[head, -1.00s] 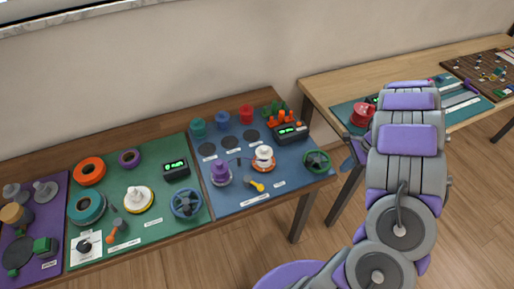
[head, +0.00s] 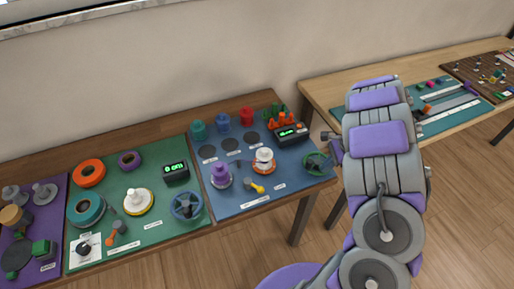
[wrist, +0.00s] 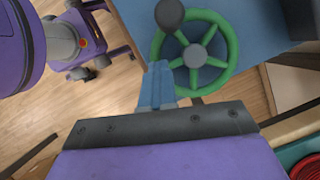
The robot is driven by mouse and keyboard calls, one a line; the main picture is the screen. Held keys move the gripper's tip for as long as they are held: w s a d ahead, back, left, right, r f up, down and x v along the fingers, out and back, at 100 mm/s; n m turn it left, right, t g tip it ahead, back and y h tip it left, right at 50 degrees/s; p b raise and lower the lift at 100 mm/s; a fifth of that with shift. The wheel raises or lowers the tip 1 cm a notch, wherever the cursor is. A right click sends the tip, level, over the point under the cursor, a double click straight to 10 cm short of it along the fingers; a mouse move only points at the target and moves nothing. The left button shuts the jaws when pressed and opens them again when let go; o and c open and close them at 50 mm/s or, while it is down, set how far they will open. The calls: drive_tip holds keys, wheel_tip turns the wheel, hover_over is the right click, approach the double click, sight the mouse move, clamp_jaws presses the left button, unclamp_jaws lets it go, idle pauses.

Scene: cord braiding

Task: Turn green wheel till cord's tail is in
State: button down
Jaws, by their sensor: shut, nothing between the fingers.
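The green wheel (head: 318,163) sits at the right front corner of the blue board, partly behind my arm in the head view. In the wrist view the green wheel (wrist: 233,50) shows its spokes, grey hub and a dark round knob (wrist: 170,13) on its upper left rim. My gripper (wrist: 158,68) is shut and empty, its blue fingertips at the wheel's lower left rim. Whether they touch it I cannot tell. A white-and-orange spool (head: 263,156) stands on the same board. The cord's tail is too small to make out.
The blue board (head: 240,202) also holds a purple spool (head: 220,174), a yellow-tipped tool (head: 257,188) and a dark box with a lit display (head: 290,133). A green board (head: 150,235) lies to its left. A second table (head: 320,90) stands at right, across a gap.

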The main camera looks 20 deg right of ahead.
drive_tip(key=c, duration=1.4)
unclamp_jaws()
drive_tip(key=shift+r, duration=0.1)
drive_tip(key=p+v, duration=0.4)
drive_tip(key=v, duration=1.3)
drive_tip(key=shift+w+d, duration=0.1)
